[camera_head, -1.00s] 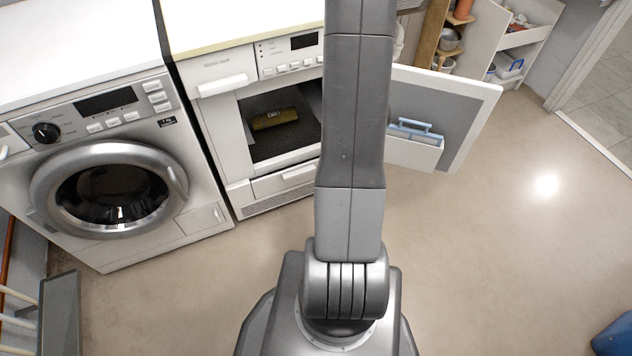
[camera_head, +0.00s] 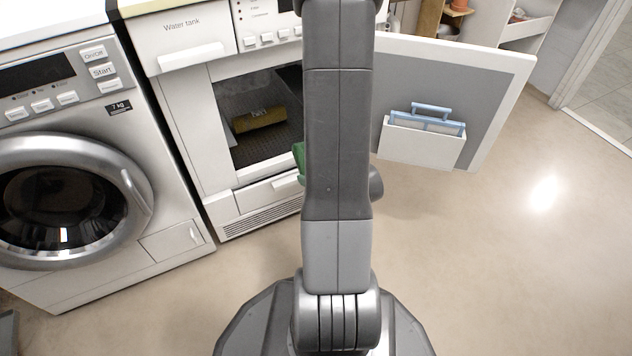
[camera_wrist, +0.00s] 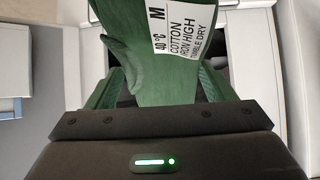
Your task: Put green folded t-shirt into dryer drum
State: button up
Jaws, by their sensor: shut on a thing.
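The green folded t-shirt (camera_wrist: 150,50) fills the upper middle of the wrist view, with a white care label on it. My gripper (camera_wrist: 160,90) is shut on the t-shirt. In the head view only a small green edge of the t-shirt (camera_head: 299,157) shows left of my arm; my gripper is hidden behind the arm there. The dryer drum (camera_head: 262,88) is the dark opening in the white dryer, its door swung open to the right. A yellowish-brown item (camera_head: 259,119) lies inside the drum. The t-shirt is outside, near the opening's lower right edge.
The open dryer door (camera_head: 500,95) sticks out to the right and carries a white holder (camera_head: 420,143) with a blue-handled item. A washing machine (camera_head: 70,190) with a shut round door stands at the left. The floor at the right is clear.

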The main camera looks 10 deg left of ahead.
jog(key=shift+w+a+f+p, duration=0.1)
jog(key=shift+w+a+p, duration=0.25)
jog(key=shift+w+a, duration=0.2)
jog(key=w+a+p, duration=0.3)
jog(key=w+a, duration=0.7)
jog(key=w, duration=0.4)
jog(key=w+a+p, duration=0.3)
jog(key=w+a, duration=0.6)
jog(key=w, duration=0.6)
jog(key=shift+w+a, duration=0.25)
jog(key=shift+a, duration=0.15)
jog(key=shift+f, duration=0.1)
jog(key=o, duration=1.2)
jog(key=shift+s, duration=0.1)
jog(key=p+v, duration=0.4)
jog(key=v, duration=0.9)
jog(key=shift+s+d+r, duration=0.15)
jog(key=shift+d+r, duration=0.1)
